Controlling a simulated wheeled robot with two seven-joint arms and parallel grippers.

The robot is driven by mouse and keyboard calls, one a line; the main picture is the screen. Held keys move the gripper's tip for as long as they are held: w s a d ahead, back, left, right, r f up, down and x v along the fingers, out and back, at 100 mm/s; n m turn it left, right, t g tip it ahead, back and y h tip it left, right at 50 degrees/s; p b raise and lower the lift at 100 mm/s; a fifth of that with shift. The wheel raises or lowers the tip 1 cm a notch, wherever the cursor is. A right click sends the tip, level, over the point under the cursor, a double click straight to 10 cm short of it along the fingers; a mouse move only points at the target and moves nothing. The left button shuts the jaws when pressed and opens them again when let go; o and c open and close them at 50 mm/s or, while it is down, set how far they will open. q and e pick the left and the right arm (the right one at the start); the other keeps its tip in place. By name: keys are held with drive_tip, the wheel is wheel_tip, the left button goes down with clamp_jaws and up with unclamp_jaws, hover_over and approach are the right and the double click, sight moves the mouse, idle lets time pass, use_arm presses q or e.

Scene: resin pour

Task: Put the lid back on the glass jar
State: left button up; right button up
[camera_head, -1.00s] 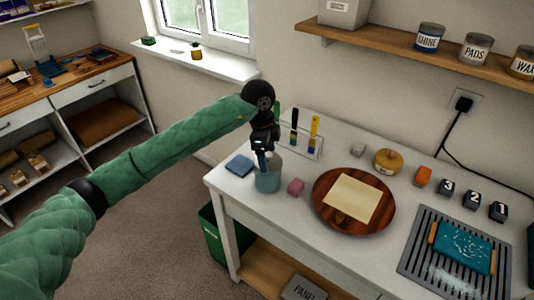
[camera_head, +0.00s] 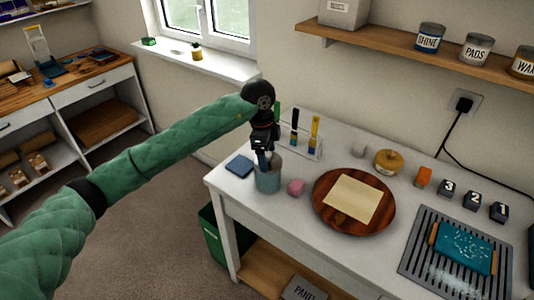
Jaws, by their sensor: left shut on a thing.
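A round tan knobbed thing (camera_head: 388,161) stands at the back of the white table; it looks like a lid, but I cannot tell whether a jar is under it. A blue-grey jar or cup (camera_head: 268,181) stands near the table's left end. My left gripper (camera_head: 263,160) points down at this vessel's mouth, its tips at or just inside the rim. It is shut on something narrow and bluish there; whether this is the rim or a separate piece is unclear. My right gripper is not in view.
A brush rack (camera_head: 314,151) stands behind. A round brown board (camera_head: 324,211) with a pale sheet, numbered dark blocks (camera_head: 472,201) and a slotted grey tray (camera_head: 414,262) fill the right.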

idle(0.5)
use_arm(q)
drive_tip(key=shift+f+b, duration=0.15)
drive_tip(key=shift+b, duration=0.25)
idle(0.8)
drive_tip(key=o, duration=1)
drive_tip(key=shift+r+p, duration=1.4)
drive_tip(key=shift+r, duration=2.1)
clamp_jaws()
